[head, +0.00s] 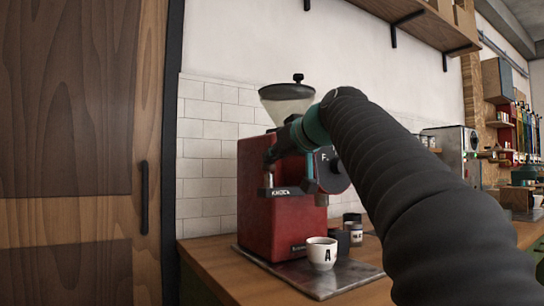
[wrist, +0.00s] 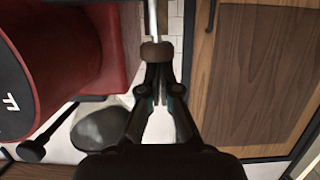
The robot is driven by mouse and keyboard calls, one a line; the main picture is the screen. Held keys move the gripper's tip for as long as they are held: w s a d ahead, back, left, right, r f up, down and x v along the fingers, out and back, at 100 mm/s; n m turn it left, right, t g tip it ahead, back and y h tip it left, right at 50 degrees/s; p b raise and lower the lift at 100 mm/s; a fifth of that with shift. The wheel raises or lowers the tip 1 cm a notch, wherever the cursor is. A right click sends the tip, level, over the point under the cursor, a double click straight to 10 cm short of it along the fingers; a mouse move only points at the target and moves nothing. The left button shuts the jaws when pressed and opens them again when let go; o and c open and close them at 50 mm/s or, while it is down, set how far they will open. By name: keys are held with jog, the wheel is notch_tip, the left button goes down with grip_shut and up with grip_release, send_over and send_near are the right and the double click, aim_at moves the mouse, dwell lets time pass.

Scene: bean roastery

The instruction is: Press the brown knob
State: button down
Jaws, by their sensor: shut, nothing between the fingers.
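The brown knob (wrist: 157,52) sits on the end of a thin metal rod (wrist: 153,18) in the wrist view. My gripper (wrist: 158,84) is shut and empty. Its fingertips point at the knob and meet its near edge in the picture; I cannot tell whether they touch it. In the head view my arm reaches to the red grinder (head: 257,215). The knob cannot be made out there. The grinder's red body also shows at the upper left of the wrist view (wrist: 105,35).
A white cup marked A (head: 321,254) stands on a metal tray (head: 305,285) in front of the grinder. Dark cups (head: 352,230) stand to its right. A wooden door (head: 75,150) is at the left. The grinder's hopper (head: 287,103) rises behind my arm. A shelf (head: 415,20) hangs above.

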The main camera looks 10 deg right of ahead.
aim_at(271, 168)
jog(key=shift+w+f, duration=0.1)
jog(key=shift+f, duration=0.15)
notch_tip(271, 168, up, 4)
jog(key=p, duration=0.3)
jog(key=shift+a+r, duration=0.1)
jog(key=v, duration=1)
jog(key=shift+b, duration=0.35)
jog(key=shift+r, duration=0.1)
